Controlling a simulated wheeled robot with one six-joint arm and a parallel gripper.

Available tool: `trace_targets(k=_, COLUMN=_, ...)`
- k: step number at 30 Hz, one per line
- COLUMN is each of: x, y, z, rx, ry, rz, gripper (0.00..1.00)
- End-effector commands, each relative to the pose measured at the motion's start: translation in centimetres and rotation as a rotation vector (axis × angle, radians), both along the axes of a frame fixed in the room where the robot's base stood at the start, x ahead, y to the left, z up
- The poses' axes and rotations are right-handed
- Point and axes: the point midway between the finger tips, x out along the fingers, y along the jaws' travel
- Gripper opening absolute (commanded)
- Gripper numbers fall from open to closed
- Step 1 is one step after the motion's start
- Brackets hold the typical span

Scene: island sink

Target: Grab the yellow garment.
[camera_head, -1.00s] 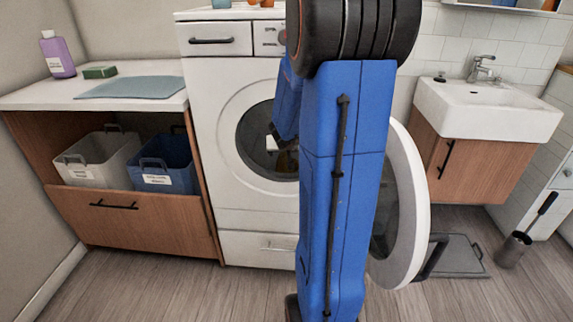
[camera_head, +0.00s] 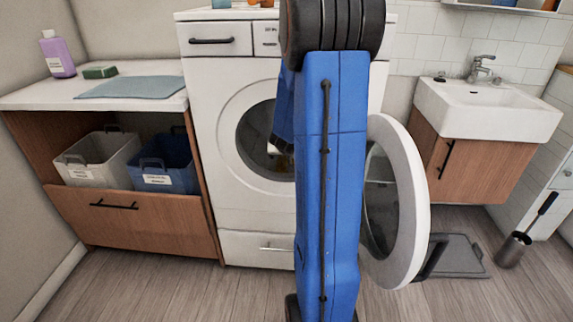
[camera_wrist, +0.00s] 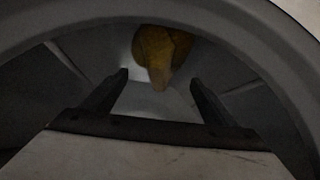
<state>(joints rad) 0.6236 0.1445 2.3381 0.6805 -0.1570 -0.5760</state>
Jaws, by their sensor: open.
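The yellow garment (camera_wrist: 158,52) shows in the wrist view as a crumpled yellow lump inside the washing machine drum, at the upper middle. My gripper (camera_wrist: 158,82) is open, with its two dark fingers spread apart. The garment lies ahead of the fingertips and between their lines; it looks apart from them. In the head view my blue arm hides much of the machine's opening, and I cannot make out the garment there. The washing machine (camera_head: 226,84) is white, and its round door (camera_head: 412,190) stands open to the right.
The drum rim (camera_wrist: 70,28) arches around the opening in the wrist view. Left of the machine, a grey basket (camera_head: 97,160) and a blue basket (camera_head: 165,160) sit in a wooden cabinet (camera_head: 140,224). A sink (camera_head: 490,108) is at the right.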

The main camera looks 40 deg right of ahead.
Motion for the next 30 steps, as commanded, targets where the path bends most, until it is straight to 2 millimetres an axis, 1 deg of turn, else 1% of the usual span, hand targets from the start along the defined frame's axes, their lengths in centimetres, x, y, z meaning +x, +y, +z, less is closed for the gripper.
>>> trace_targets(k=12, x=2.0, y=-2.4, z=-3.0, rx=0.000, ry=0.002, rz=0.000, gripper=0.80)
trace_targets(k=16, x=2.3, y=-2.7, z=-3.4, rx=0.001, ry=0.001, rz=0.000, gripper=0.80)
trace_targets(k=23, x=2.3, y=-2.7, z=-3.5, rx=0.001, ry=0.001, rz=0.000, gripper=0.80)
trace_targets(k=24, x=2.3, y=-2.7, z=-3.5, rx=0.001, ry=0.001, rz=0.000, gripper=0.78)
trace_targets(k=29, x=2.3, y=-2.7, z=-3.5, rx=0.001, ry=0.001, rz=0.000, gripper=0.40)
trace_targets(k=30, x=2.3, y=-2.7, z=-3.5, rx=0.001, ry=0.001, rz=0.000, gripper=0.36)
